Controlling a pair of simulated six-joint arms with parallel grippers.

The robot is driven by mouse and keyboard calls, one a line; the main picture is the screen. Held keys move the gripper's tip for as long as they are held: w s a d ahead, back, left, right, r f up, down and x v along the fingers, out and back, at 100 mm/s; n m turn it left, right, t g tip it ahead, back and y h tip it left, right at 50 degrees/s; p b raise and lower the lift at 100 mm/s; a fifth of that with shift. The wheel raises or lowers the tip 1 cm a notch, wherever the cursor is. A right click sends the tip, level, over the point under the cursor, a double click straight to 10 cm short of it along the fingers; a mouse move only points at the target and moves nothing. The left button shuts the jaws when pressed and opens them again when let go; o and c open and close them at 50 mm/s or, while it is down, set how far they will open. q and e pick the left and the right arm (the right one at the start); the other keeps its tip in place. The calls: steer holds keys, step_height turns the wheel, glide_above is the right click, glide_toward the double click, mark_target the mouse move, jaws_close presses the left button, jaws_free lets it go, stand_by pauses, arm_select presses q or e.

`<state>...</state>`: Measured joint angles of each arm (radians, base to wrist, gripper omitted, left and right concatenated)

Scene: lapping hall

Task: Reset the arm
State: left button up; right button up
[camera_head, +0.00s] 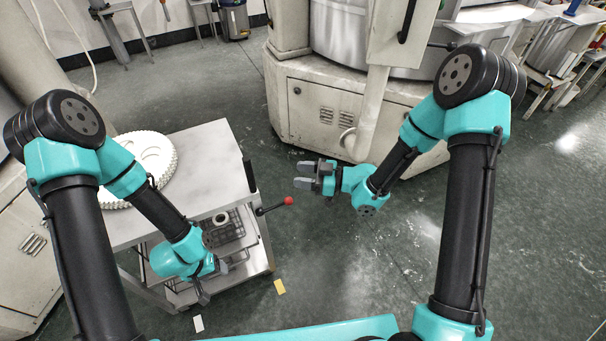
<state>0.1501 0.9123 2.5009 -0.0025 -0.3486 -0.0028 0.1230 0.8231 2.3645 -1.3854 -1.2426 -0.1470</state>
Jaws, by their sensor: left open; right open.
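My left gripper (212,282) hangs at the front of a metal cart, by its open lower shelf; its fingers are small in view and partly hidden by the wrist. It is open and I see nothing held in it. My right gripper (306,176) points left over the green floor, to the right of the cart. Its two grey fingers are apart with nothing between them. Both arms are bent, with the elbows high at the left and right of the view.
The metal cart (205,150) carries a white toothed ring (150,160) on top. A lever with a red knob (288,201) sticks out from its right side. A large pale machine (320,105) stands behind. The floor (330,265) between the arms is clear.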

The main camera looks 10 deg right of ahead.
stand_by(0.4)
steer(key=s+d+f+m+t+h, duration=0.1)
steer(key=d+f+m+h, duration=0.4)
steer(key=f, duration=0.2)
steer(key=s+d+f+m+h, duration=0.2)
steer(key=d+f+m+h, duration=0.25)
steer(key=f, duration=0.35)
steer(key=s+d+f+m+g+h, duration=0.2)
steer(key=s+f+m, duration=0.1)
steer(key=s, duration=0.4)
steer(key=s+d+f+m+g+h, duration=0.2)
steer(key=s+d+f+m+g, duration=0.1)
steer(key=s, duration=0.4)
steer(key=shift+s+d+m, duration=0.2)
steer(key=shift+m, duration=0.35)
steer(key=shift+c, duration=0.5)
